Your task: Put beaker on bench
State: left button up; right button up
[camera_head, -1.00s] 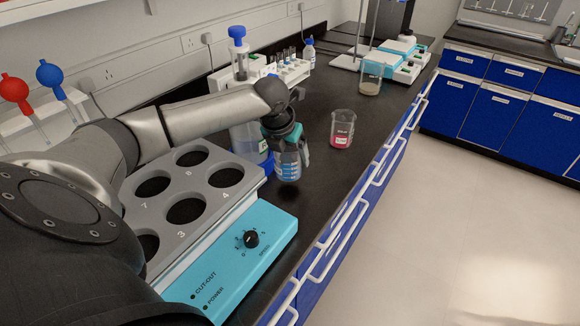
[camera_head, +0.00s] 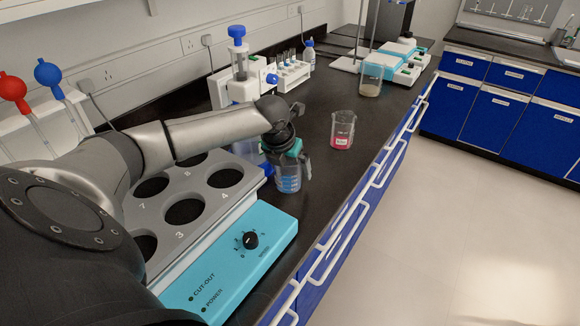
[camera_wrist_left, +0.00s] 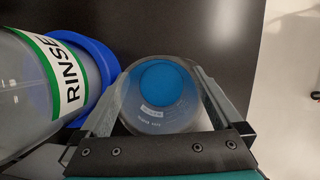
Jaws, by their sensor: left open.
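A glass beaker with blue liquid (camera_head: 288,184) stands on the black bench (camera_head: 328,180), just right of the multi-hole unit. In the left wrist view the beaker (camera_wrist_left: 165,90) is seen from above, between the two fingers. My left gripper (camera_head: 289,163) is open around the beaker's upper part; a gap at the fingers is hard to judge. It also shows in the left wrist view (camera_wrist_left: 160,105). A second beaker with pink liquid (camera_head: 342,130) stands farther back on the bench. My right gripper is not in view.
A grey unit with numbered holes and a turquoise front (camera_head: 240,258) stands close left. A bottle labelled RINSE (camera_wrist_left: 35,85) with a blue base is right beside the left gripper. A tube rack (camera_head: 290,74) and another beaker (camera_head: 372,78) stand farther back. Bench right of the gripper is clear.

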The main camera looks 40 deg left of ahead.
pick_arm(q)
jog(key=p+v, duration=0.3)
jog(key=v, duration=0.9)
jog(key=shift+r, duration=0.1)
